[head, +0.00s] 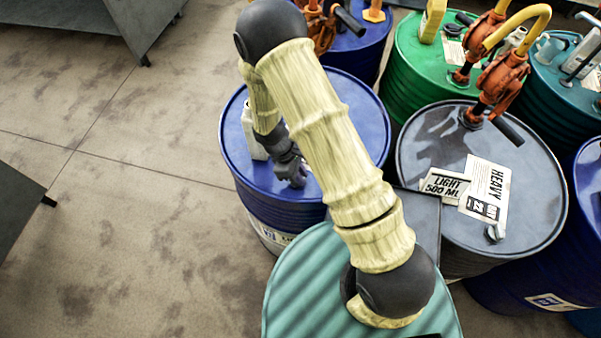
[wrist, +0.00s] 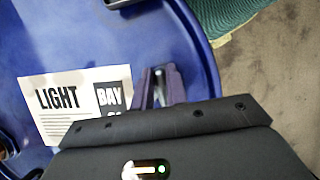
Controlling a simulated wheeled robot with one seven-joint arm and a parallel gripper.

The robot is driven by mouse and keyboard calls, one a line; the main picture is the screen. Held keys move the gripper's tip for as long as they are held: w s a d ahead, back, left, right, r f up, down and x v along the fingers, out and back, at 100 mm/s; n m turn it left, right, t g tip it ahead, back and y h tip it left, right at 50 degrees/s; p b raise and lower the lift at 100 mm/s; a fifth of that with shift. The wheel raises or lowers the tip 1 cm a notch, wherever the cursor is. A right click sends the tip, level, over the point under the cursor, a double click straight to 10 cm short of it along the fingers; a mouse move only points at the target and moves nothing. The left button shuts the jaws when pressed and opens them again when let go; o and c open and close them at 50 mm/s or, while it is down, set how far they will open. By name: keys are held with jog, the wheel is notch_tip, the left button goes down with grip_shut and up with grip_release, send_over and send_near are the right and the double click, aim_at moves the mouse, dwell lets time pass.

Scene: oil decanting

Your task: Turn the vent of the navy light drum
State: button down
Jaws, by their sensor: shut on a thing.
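The navy light drum (head: 352,105) stands left of centre in the head view, partly behind my arm. Its blue lid (wrist: 60,45) fills much of the wrist view and bears a white label (wrist: 75,97) reading LIGHT and BAY. My gripper (head: 294,178) points down at the lid near its front edge. In the wrist view my gripper's fingers (wrist: 158,88) are shut on the vent (wrist: 159,73), beside the label. Only a small pale bit of the vent shows between the fingers, so its turn angle cannot be told.
A pale container (head: 252,132) stands on the navy drum's left side. A grey drum (head: 430,145) with a HEAVY label and an orange pump (head: 500,82) is on the right. A teal ribbed drum (head: 310,290) is in front. A green drum (head: 410,60) stands behind. Open floor lies left.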

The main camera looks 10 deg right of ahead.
jog(key=m+g, duration=0.1)
jog(key=m, duration=0.2)
jog(key=shift+s+m+y, duration=0.1)
jog(key=shift+m+y, duration=0.2)
jog(key=m, duration=0.2)
jog(key=m+g+y+b, duration=0.1)
jog(key=m, duration=0.1)
jog(key=shift+s+a, duration=0.15)
jog(key=shift+a, duration=0.05)
jog(key=m+y, duration=0.1)
jog(key=m, duration=0.1)
jog(key=m+y+b, duration=0.1)
jog(key=m, duration=0.2)
jog(key=shift+a+g, duration=0.2)
jog(key=shift+g, duration=0.2)
jog(key=shift+a+r+m+y, duration=0.15)
jog(key=shift+m+y, duration=0.55)
jog(key=shift+m, duration=1.1)
jog(key=c, duration=1.4)
grip_release()
jog(key=shift+s, duration=0.1)
